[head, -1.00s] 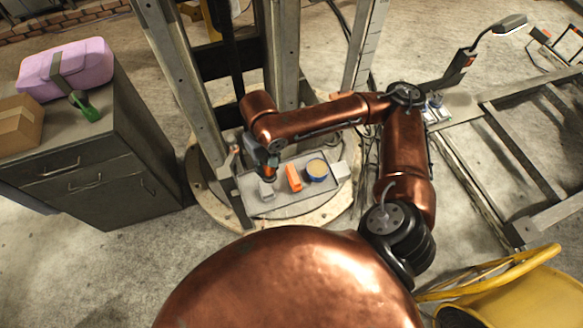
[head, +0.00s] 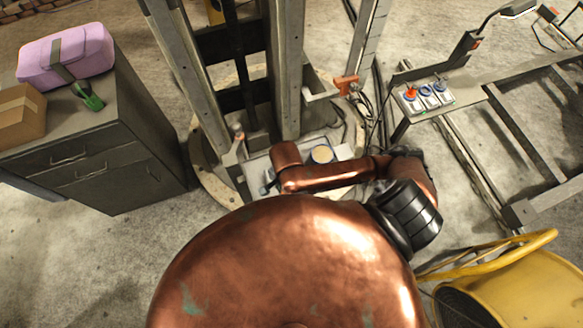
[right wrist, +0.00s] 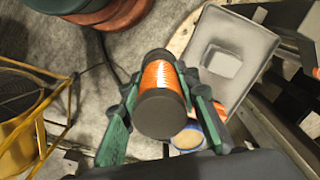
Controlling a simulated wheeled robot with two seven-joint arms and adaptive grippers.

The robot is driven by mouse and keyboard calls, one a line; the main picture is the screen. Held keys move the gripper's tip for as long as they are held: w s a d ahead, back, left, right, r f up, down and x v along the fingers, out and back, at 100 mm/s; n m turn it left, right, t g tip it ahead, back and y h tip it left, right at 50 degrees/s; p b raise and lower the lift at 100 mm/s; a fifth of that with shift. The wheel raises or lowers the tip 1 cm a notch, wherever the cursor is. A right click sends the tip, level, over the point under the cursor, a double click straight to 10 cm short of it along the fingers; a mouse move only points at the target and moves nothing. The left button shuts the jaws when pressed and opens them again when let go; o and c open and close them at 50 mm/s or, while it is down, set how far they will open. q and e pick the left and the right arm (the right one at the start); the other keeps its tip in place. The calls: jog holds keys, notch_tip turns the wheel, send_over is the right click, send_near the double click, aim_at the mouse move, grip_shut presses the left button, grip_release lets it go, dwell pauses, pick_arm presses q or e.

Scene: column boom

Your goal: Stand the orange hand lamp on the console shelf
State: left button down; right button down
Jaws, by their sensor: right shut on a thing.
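The orange hand lamp (right wrist: 159,80) is a ribbed orange cylinder with dark ends. In the right wrist view, the green fingers of my right gripper (right wrist: 160,88) are shut on it, one on each side, with a dark end facing the camera. In the head view the lamp and right gripper are hidden behind my copper arm. A shallow grey tray-like shelf (right wrist: 248,42) lies behind the lamp in the wrist view, and at the column's foot in the head view (head: 258,162). I cannot tell whether this is the console shelf. My left gripper is not in view.
A button panel (head: 426,97) is at the right. A dark cabinet (head: 100,150) bears a pink case (head: 66,54). A yellow drum (head: 515,290) is at lower right.

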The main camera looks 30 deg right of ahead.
jog(key=w+d+f+b, duration=0.2)
jog(key=w+f, duration=0.2)
jog(key=w+d+f+b, duration=0.2)
jog(key=w+d+f, duration=0.1)
jog(key=f, duration=0.1)
jog(key=w+d+f+b, duration=0.2)
jog(key=w+f+b, duration=0.1)
jog(key=w+f, duration=0.1)
jog(key=shift+w+d+f, duration=0.3)
jog(key=shift+d+f, duration=0.1)
jog(key=shift+f, duration=0.2)
jog(key=shift+r, duration=0.1)
jog(key=c, duration=1.7)
grip_release()
jog(key=shift+c, duration=0.2)
